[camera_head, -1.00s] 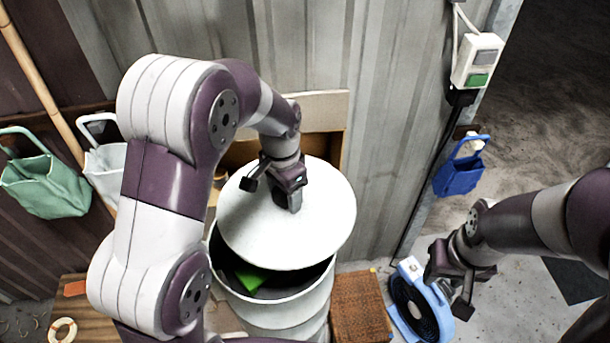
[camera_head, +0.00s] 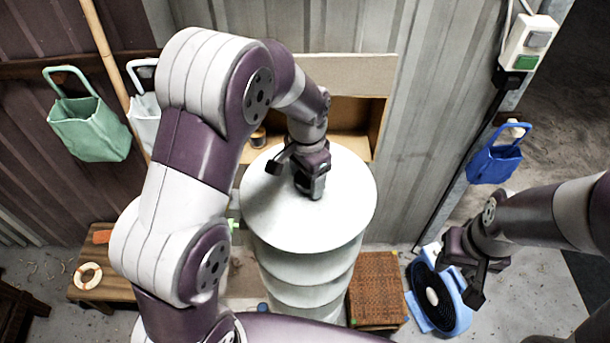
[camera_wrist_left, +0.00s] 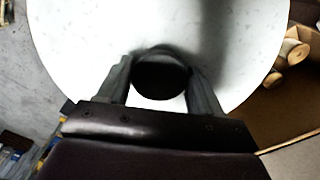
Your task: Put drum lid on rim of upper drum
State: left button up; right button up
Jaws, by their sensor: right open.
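The white round drum lid (camera_head: 345,215) lies over the top of the upper white drum (camera_head: 310,268) in the head view and hides its opening. From this angle I cannot tell whether it is fully seated on the rim. My left gripper (camera_head: 316,192) is over the middle of the lid. In the left wrist view its two fingers (camera_wrist_left: 160,85) stand on either side of the lid's round black knob (camera_wrist_left: 160,76), apparently closed against it. The lid (camera_wrist_left: 70,40) fills most of that view. My right gripper (camera_head: 476,278) is open and empty, above the blue fan.
A blue fan (camera_head: 460,310) and a woven brown box (camera_head: 377,285) stand on the floor right of the drum. A low wooden table (camera_head: 95,265) with a ring is at left. A wooden shelf (camera_head: 350,120) stands behind the drum. A green bag (camera_head: 88,128) and blue bag (camera_head: 493,165) hang on walls.

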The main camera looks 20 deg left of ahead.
pick_arm(q)
jog(key=o, duration=0.3)
jog(key=shift+w+d, duration=0.1)
jog(key=shift+d, duration=0.1)
jog(key=shift+w+f, duration=0.1)
jog(key=shift+w, duration=0.1)
jog(key=shift+w+a+f, duration=0.15)
jog(key=shift+w+a, duration=0.05)
jog(key=shift+a, duration=0.25)
jog(key=shift+a+r, duration=0.1)
jog(key=shift+r, duration=0.15)
jog(key=r+b, duration=0.1)
jog(key=r, duration=0.1)
jog(key=r+b, duration=0.1)
jog(key=shift+s+d+r, duration=0.1)
jog(key=shift+d+r, duration=0.1)
jog(key=shift+r, duration=0.2)
notch_tip(320, 180, up, 8)
jog(key=p, duration=0.6)
jog(key=shift+r, duration=0.25)
pick_arm(e)
jog(key=r, duration=0.4)
jog(key=shift+w+a+r, duration=0.15)
jog(key=shift+w+r, duration=0.05)
jog(key=shift+w, duration=0.1)
